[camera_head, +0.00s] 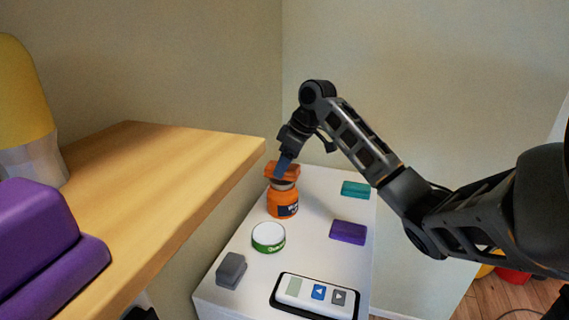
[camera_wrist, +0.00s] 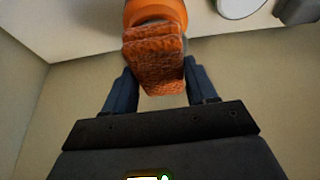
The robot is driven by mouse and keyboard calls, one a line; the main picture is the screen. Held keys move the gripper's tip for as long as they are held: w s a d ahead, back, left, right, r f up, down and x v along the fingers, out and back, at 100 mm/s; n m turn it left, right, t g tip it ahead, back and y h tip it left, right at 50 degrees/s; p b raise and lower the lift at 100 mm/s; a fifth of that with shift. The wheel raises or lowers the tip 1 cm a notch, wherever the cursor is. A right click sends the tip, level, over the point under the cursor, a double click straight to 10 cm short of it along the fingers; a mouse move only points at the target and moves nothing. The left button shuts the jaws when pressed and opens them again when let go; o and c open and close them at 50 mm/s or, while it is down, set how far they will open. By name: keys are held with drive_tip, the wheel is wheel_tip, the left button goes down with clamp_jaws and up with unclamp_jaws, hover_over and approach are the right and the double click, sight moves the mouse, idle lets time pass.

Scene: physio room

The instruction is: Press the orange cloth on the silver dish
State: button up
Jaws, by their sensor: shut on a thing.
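The orange cloth (camera_head: 272,169), a folded rough block, is held in my gripper (camera_head: 284,164) above an orange jar (camera_head: 279,205) with a dark label. In the wrist view the cloth (camera_wrist: 160,62) sits between the two blue-grey fingers of the gripper (camera_wrist: 160,80). A narrow silver-grey rim (camera_head: 282,185) shows between the cloth and the jar. It may be the silver dish; most of it is hidden under the cloth. I cannot tell whether the cloth touches it.
The white cabinet top (camera_head: 309,241) also bears a green-and-white tin (camera_head: 268,237), a grey block (camera_head: 231,270), a purple block (camera_head: 348,232), a teal block (camera_head: 355,189) and a white remote-like device (camera_head: 315,296). A wooden shelf (camera_head: 150,170) juts in at left. Walls stand close behind.

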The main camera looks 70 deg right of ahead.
drive_tip(key=shift+f+b, duration=0.45)
drive_tip(key=shift+f, duration=0.45)
idle(1.1)
drive_tip(key=shift+r, duration=0.1)
idle(0.5)
wheel_tip(320, 180, up, 5)
drive_tip(key=p, duration=0.4)
drive_tip(key=shift+r+p, duration=0.45)
drive_tip(key=shift+r, duration=0.5)
